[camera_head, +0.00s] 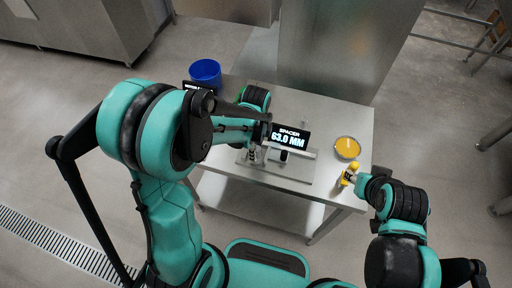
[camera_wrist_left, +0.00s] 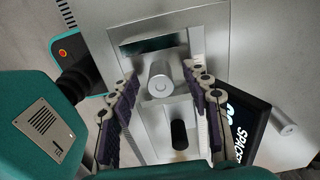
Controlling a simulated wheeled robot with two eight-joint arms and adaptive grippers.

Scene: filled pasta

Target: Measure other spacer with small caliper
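A small caliper bench (camera_head: 271,178) with metal jaws sits on the steel table. Its black display (camera_head: 288,138) reads "SPACER 63.0 MM". My left gripper (camera_head: 251,157) is over the caliper's left part. In the left wrist view its fingers (camera_wrist_left: 165,105) are spread, with a silver cylinder (camera_wrist_left: 160,80), apparently a spacer, showing between and beyond them. No finger contact with it is clear. A black cylinder (camera_wrist_left: 179,135) shows nearer the bottom of that view. My right gripper (camera_head: 350,178) is at the table's right edge, by a small yellow-and-white item; its grasp is unclear.
A bowl of yellow contents (camera_head: 347,148) is at the right. The table's back right (camera_head: 345,115) is clear.

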